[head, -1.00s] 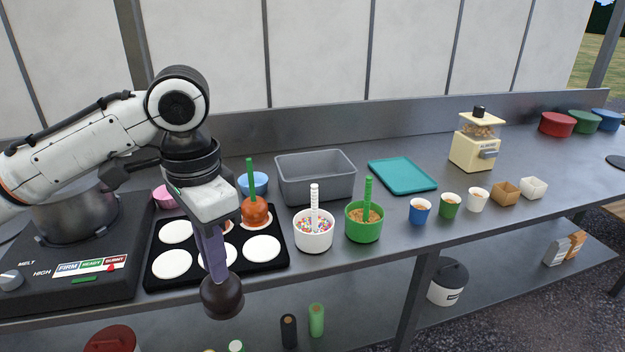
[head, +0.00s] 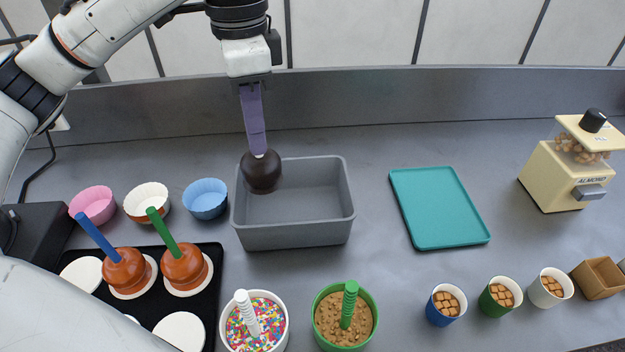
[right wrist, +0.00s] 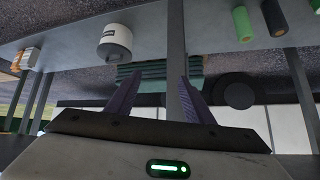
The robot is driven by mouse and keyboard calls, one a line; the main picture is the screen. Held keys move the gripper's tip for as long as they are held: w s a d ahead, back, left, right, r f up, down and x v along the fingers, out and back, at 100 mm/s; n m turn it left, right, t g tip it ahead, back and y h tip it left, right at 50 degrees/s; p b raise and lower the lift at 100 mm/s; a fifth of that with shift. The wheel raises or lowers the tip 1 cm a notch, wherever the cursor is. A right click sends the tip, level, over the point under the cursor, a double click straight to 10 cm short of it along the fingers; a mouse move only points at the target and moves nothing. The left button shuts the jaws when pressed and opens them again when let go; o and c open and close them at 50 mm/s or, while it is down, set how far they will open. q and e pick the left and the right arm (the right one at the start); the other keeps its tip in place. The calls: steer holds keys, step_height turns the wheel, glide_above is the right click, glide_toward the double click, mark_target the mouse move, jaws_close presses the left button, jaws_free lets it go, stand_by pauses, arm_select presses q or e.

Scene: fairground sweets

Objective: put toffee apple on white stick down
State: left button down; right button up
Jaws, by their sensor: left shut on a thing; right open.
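My left gripper (head: 256,148) is shut on the white stick of a toffee apple (head: 262,173) with a dark brown, glossy coat. The apple hangs below the purple fingers, stick upward; only a bit of white stick shows. It overlaps the back left corner of a grey tub (head: 293,236), hiding part of the rim; I cannot tell whether it touches. Two orange-brown toffee apples stand on white discs on the black tray (head: 208,318), one with a blue stick (head: 124,270) and one with a green stick (head: 184,266). My right gripper (right wrist: 158,88) is open and empty in the right wrist view.
A teal tray (head: 440,208) lies empty right of the tub. Pots of sprinkles (head: 253,322) and crumbs (head: 345,315) stand in front. Pink (head: 93,204), white (head: 147,201) and blue (head: 205,198) bowls sit left. An almond dispenser (head: 567,170) and small cups stand right.

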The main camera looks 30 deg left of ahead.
mark_target(257, 158)
arm_select(q)
steer(key=f, duration=0.5)
steer(key=shift+s+f+b, duration=0.15)
steer(key=shift+s+b, duration=0.15)
steer(key=shift+b, duration=0.05)
step_height(257, 158, down, 4)
steer(key=shift+w+f, duration=0.1)
steer(key=shift+f, duration=0.1)
arm_select(e)
steer(key=shift+s+f, duration=0.55)
steer(key=shift+f, duration=0.25)
arm_select(q)
steer(key=shift+f, duration=0.1)
arm_select(e)
steer(key=shift+w+r, duration=0.1)
steer(key=shift+r, duration=0.1)
arm_select(q)
steer(key=c, duration=1.8)
jaws_free()
arm_select(e)
steer(key=shift+f, duration=0.15)
arm_select(q)
step_height(257, 158, up, 12)
steer(key=shift+r+p, duration=0.1)
steer(key=shift+p, duration=0.65)
arm_select(e)
steer(key=shift+r, duration=0.95)
